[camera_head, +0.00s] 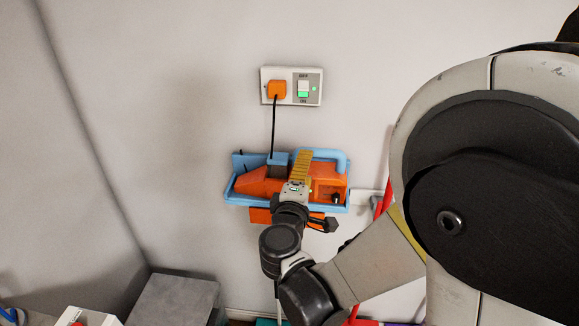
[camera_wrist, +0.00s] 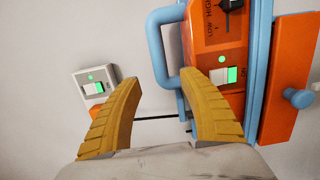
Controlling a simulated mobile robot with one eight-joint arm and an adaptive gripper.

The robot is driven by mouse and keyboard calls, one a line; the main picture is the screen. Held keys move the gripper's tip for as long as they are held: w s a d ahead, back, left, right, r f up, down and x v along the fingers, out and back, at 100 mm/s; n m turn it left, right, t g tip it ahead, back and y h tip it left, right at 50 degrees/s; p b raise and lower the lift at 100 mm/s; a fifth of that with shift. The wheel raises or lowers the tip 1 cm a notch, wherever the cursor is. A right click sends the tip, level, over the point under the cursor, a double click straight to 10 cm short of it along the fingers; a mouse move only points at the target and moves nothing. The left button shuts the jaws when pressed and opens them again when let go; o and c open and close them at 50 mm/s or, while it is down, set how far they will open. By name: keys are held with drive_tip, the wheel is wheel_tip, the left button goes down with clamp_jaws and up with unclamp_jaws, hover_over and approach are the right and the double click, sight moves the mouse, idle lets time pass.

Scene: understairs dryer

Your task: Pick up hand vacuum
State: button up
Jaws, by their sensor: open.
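What looks like the hand vacuum is an orange body (camera_head: 257,183) in a blue wall-mounted frame (camera_head: 236,193) in the head view. A blue bar handle (camera_head: 338,158) is at its upper right. In the wrist view the orange front (camera_wrist: 219,48) has a LOW/HIGH slider and a green-lit switch, with the blue handle (camera_wrist: 155,45) beside it. My gripper (camera_head: 301,158) is open in front of the unit and hides its middle. In the wrist view the yellow fingers of my gripper (camera_wrist: 160,82) stand apart, with the handle's near corner showing between their tips. Contact cannot be told.
A wall socket with an ON/OFF switch (camera_head: 303,88) sits above, with an orange plug (camera_head: 277,90) and a black cord (camera_head: 274,125) running down to the unit. A grey box (camera_head: 175,297) stands below left. The wall to the left is bare.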

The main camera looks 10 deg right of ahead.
drive_tip(key=b+x, duration=0.1)
drive_tip(key=x, duration=0.7)
clamp_jaws()
